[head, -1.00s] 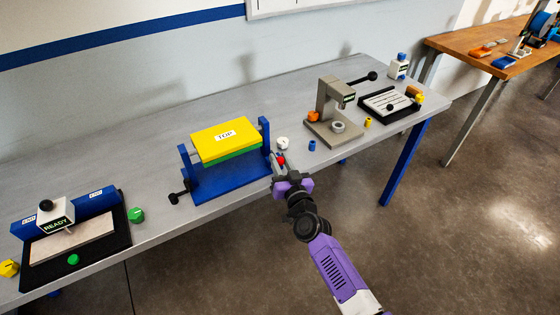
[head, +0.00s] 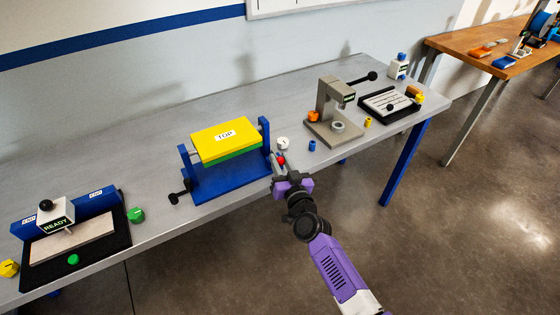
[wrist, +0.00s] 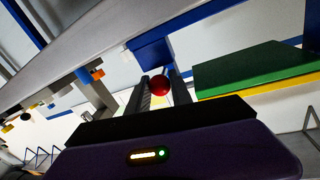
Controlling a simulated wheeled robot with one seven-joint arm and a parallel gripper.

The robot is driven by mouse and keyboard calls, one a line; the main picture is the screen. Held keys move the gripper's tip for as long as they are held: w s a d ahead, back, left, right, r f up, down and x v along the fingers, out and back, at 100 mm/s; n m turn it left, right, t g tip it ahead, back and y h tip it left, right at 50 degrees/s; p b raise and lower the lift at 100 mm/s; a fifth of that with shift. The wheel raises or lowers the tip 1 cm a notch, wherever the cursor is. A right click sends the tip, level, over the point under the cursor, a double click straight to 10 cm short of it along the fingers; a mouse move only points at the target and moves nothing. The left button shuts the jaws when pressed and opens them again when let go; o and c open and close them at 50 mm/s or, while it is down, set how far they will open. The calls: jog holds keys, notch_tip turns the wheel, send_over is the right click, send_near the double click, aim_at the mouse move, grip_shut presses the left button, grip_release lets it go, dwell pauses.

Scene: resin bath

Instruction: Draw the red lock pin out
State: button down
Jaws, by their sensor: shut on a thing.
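The red lock pin shows as a round red knob (head: 281,160) at the right end of the blue cradle (head: 224,184), by its right upright. In the wrist view the red knob (wrist: 159,86) sits between my two fingers. My gripper (head: 278,164) is shut on the knob, reaching in from the front edge of the bench. The cradle carries a yellow and green block (head: 225,143) labelled TOP, lying level. The pin's shaft is hidden, so I cannot tell how deep it sits.
A black crank handle (head: 179,194) sticks out left of the cradle. A white round piece (head: 283,143) and a blue cylinder (head: 312,145) stand close to my gripper. A grey press (head: 335,113) stands farther right, a READY fixture (head: 58,219) at far left.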

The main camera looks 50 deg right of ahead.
jog(key=shift+v, duration=0.95)
jog(key=c, duration=1.1)
grip_release()
jog(key=shift+d, duration=0.2)
jog(key=shift+c, duration=0.2)
jog(key=shift+s, duration=0.1)
jog(key=v, duration=0.7)
jog(key=shift+s+a, duration=0.2)
jog(key=shift+s, duration=0.15)
